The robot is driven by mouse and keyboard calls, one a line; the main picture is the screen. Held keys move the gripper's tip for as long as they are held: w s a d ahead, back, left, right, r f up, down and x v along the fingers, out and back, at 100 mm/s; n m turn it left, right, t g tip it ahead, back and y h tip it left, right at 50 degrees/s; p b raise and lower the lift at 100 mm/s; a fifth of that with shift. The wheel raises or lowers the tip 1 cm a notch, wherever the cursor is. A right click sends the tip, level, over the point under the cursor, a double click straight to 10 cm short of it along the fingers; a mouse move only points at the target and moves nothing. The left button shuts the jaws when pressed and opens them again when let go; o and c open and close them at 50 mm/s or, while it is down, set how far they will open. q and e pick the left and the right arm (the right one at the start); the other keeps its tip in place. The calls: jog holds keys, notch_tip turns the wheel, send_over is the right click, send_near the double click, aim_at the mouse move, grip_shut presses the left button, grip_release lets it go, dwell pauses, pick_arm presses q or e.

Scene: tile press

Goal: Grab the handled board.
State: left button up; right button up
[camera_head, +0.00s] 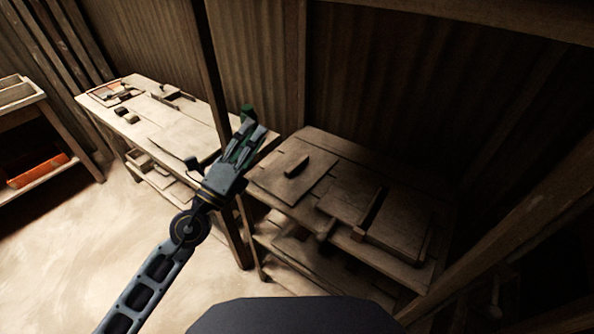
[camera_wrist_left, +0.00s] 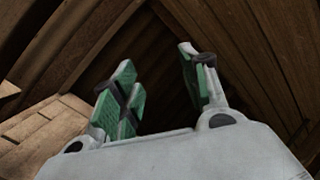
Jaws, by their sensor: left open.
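A flat wooden board with a raised block handle (camera_head: 312,188) lies at the left part of the right-hand workbench. Beside it, to the right, is a larger wooden slab with a long bar across it (camera_head: 398,222); it looks like part of a press. My left gripper (camera_head: 249,124) is up in the air, to the left of and beyond the handled board in the head view, apart from it. Its green-padded fingers are spread and empty, which also shows in the left wrist view (camera_wrist_left: 158,80). The board cannot be made out in the wrist view. My right gripper is not in view.
The right-hand workbench (camera_head: 345,152) has a lower shelf. A second bench (camera_head: 180,125) with small blocks and tools stands at the left. Wooden posts (camera_head: 215,70) rise near the benches, one close behind my left gripper. The floor (camera_head: 75,245) at left is clear.

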pick_arm(q)
jog(key=d+f+m+g+h, duration=0.2)
jog(key=d+m+g, duration=0.1)
jog(key=m+g, duration=0.15)
jog(key=m+g+y, duration=0.4)
jog(key=m+y, duration=0.2)
jog(key=m, duration=0.3)
send_near(282, 180)
jog(key=r, duration=0.3)
jog(key=w+r, duration=0.1)
jog(key=shift+w+d+r, duration=0.1)
jog(key=shift+d+r, duration=0.25)
jog(key=shift+r, duration=0.05)
jog(key=shift+x, duration=2.3)
jog(key=shift+p+x, duration=0.35)
jog(key=shift+x, duration=1.7)
